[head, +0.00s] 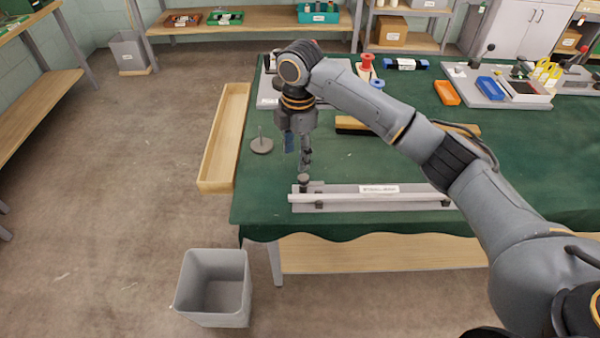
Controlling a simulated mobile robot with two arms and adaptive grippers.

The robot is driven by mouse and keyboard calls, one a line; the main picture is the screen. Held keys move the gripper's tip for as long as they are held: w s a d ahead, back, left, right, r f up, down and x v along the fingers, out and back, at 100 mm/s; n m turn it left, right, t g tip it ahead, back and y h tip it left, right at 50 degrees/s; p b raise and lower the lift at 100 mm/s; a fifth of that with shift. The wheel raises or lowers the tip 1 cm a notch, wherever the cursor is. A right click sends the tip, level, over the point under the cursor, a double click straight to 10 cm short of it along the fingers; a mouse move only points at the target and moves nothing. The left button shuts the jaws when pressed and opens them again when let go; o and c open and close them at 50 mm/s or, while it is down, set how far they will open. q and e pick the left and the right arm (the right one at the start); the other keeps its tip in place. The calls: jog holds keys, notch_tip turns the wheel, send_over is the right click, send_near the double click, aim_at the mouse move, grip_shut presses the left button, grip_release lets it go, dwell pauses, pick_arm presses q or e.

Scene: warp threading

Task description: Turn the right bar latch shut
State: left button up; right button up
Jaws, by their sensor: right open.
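A long grey fixture (340,206) with a white label (379,189) lies along the front edge of the green table. A pale bar (370,197) runs along it. A dark knob (303,181) stands at the fixture's left end. A small dark part shows under the bar near the left and another near the right (446,203). My right arm covers the fixture's right end, so I cannot tell how the right latch stands. My right gripper (298,158) points down just above the left knob, open, with nothing seen between its fingers. My left gripper is not in view.
A wooden tray (204,184) lies along the table's left edge, beside a grey disc with a thin post (262,145). A grey bin (183,311) stands on the floor.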

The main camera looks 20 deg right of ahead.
notch_tip(320, 180, up, 4)
send_over(303, 177)
jog(key=shift+n, duration=0.3)
notch_tip(303, 177, down, 14)
jog(key=shift+r+p, duration=0.2)
jog(key=shift+p, duration=0.65)
grip_shut()
